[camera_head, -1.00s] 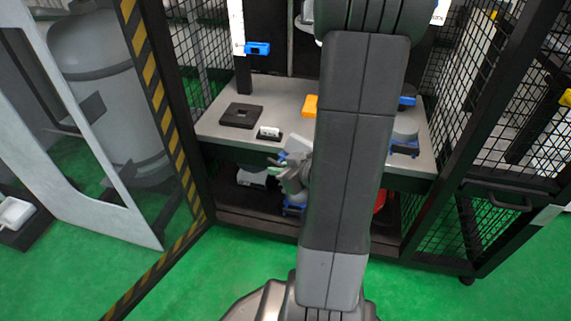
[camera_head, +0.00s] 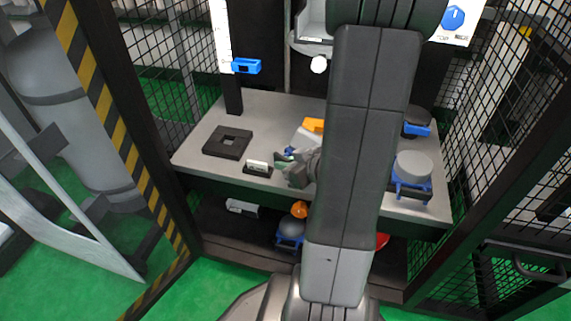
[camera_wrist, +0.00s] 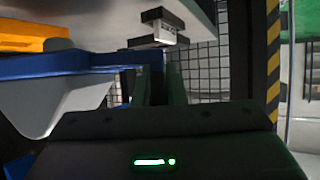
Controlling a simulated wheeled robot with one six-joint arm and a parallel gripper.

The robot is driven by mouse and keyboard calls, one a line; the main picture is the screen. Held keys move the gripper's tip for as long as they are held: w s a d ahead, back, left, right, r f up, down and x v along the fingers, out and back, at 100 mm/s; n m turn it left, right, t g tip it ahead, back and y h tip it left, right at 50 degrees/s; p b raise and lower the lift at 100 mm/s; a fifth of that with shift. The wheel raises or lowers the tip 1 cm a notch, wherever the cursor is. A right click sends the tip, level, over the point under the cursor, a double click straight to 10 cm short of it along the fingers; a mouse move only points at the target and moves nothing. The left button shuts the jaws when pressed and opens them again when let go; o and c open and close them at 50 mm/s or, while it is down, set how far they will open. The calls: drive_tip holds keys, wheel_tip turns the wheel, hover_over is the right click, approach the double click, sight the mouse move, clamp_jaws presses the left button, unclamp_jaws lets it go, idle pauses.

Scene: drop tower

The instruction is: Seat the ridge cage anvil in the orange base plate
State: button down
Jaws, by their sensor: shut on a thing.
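My gripper (camera_head: 287,163) is mostly in front of the workbench top in the head view, partly hidden by my arm. It is shut on the ridge cage anvil, whose blue frame (camera_wrist: 75,65) and pale grey body (camera_wrist: 60,100) fill the left of the wrist view. My fingers (camera_wrist: 158,85) close on the blue frame's end. In the head view a pale part of the anvil (camera_head: 306,136) shows just beyond the gripper. The orange base plate (camera_head: 314,125) lies behind it, largely hidden by the anvil and my arm. Orange also shows in the wrist view (camera_wrist: 30,32).
A black plate with a square hole (camera_head: 228,142) and a small labelled block (camera_head: 257,168) are left on the bench (camera_head: 195,155). A grey puck in a blue cage (camera_head: 412,168) and a darker one (camera_head: 416,122) stand right. Mesh panels (camera_head: 490,130) flank the bench.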

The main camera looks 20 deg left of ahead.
drive_tip(key=shift+w+f+p, duration=0.2)
drive_tip(key=shift+w+p, duration=0.05)
drive_tip(key=shift+w, duration=3.65)
drive_tip(key=shift+w+f+p, duration=0.15)
drive_tip(key=shift+w+p, duration=0.1)
drive_tip(key=shift+w, duration=3.65)
drive_tip(key=shift+f+b, duration=0.95)
drive_tip(key=shift+f, duration=0.55)
drive_tip(key=shift+f, duration=0.1)
drive_tip(key=c, duration=1.5)
unclamp_jaws()
drive_tip(key=shift+o, duration=0.5)
drive_tip(key=shift+s+f, duration=0.1)
drive_tip(key=shift+f, duration=0.1)
wheel_tip(320, 180, up, 10)
drive_tip(key=p, duration=0.6)
drive_tip(key=shift+r, duration=0.15)
